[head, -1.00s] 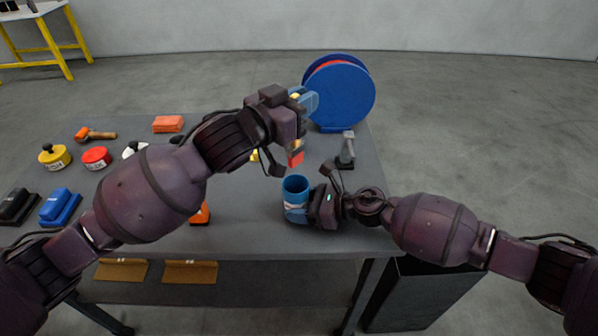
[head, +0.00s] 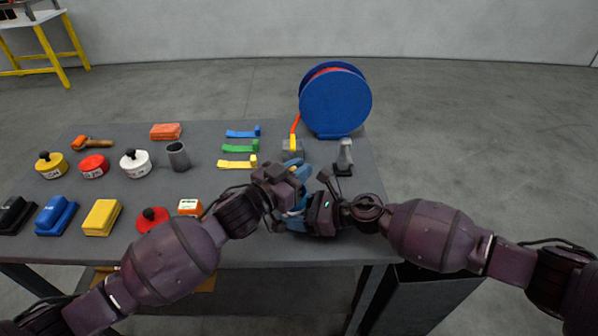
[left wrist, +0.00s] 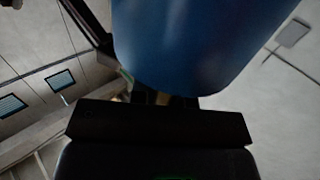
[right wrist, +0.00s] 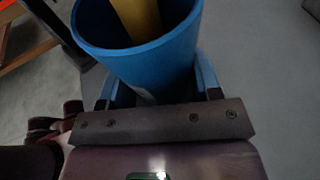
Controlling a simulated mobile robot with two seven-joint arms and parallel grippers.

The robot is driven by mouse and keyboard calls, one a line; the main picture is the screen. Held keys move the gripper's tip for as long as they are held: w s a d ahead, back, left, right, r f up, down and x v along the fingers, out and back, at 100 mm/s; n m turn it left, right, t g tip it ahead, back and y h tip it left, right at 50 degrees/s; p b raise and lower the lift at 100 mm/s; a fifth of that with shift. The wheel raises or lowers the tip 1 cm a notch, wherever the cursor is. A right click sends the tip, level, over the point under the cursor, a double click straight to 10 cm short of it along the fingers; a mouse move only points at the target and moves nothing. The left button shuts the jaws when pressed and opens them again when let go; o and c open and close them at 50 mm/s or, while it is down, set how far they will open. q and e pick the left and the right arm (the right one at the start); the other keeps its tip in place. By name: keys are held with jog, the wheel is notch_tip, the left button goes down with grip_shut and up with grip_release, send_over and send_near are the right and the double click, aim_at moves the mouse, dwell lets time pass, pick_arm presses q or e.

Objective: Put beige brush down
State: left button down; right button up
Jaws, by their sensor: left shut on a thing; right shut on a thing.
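A blue cup (right wrist: 158,66) is between the fingers of my right gripper (head: 306,213), which is shut on it above the front right of the table; in the head view the arms mostly hide the cup. A yellowish-beige stick (right wrist: 136,18), which looks like the beige brush, shows inside the cup in the right wrist view. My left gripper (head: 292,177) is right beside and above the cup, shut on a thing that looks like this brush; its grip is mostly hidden. A large blue surface (left wrist: 200,45), probably the cup, fills much of the left wrist view.
A large blue reel (head: 336,100) stands at the table's back right, a grey stand (head: 344,158) in front of it. Coloured strips (head: 240,148), a grey cup (head: 178,156), round pots and blocks lie left. The table (head: 205,178) has bare room between them.

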pick_arm(q)
jog(key=shift+f, duration=0.4)
jog(key=shift+f, duration=0.1)
jog(key=c, duration=1.1)
grip_release()
jog(key=shift+a, duration=0.1)
jog(key=v, duration=1.2)
